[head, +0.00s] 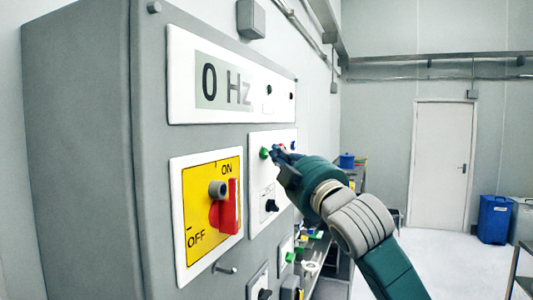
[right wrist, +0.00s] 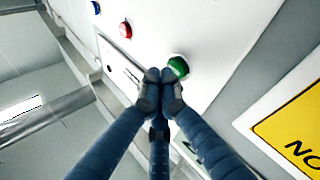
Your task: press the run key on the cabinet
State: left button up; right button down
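The grey cabinet (head: 80,130) fills the left of the head view. A small white panel on its front carries a round green key (head: 264,153); no label on it is readable. The green key also shows in the right wrist view (right wrist: 178,68). My right gripper (head: 277,153) has its fingertips together and empty, right in front of that panel. In the right wrist view the closed fingertips (right wrist: 160,84) are just beside the green key and cover part of its edge. I cannot tell whether they touch it. My left gripper is not in view.
A red key (right wrist: 125,30) and a blue key (right wrist: 96,8) sit on the same panel. Above is a display (head: 224,82) reading 0 Hz. A red-handled switch (head: 228,206) on a yellow plate sits to the left. A black knob (head: 271,206) is below the green key.

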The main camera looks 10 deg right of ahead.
jog(key=shift+w+a, duration=0.25)
jog(key=shift+a, duration=0.15)
dwell(0.8)
jog(key=shift+s+d, duration=0.1)
jog(key=shift+d, duration=0.05)
jog(key=shift+s+d, duration=0.35)
jog(key=shift+d, duration=0.15)
dwell(0.3)
jog(key=s+d, duration=0.2)
jog(key=d, duration=0.2)
jog(key=shift+s+d, duration=0.1)
jog(key=shift+s, duration=0.3)
dwell(0.4)
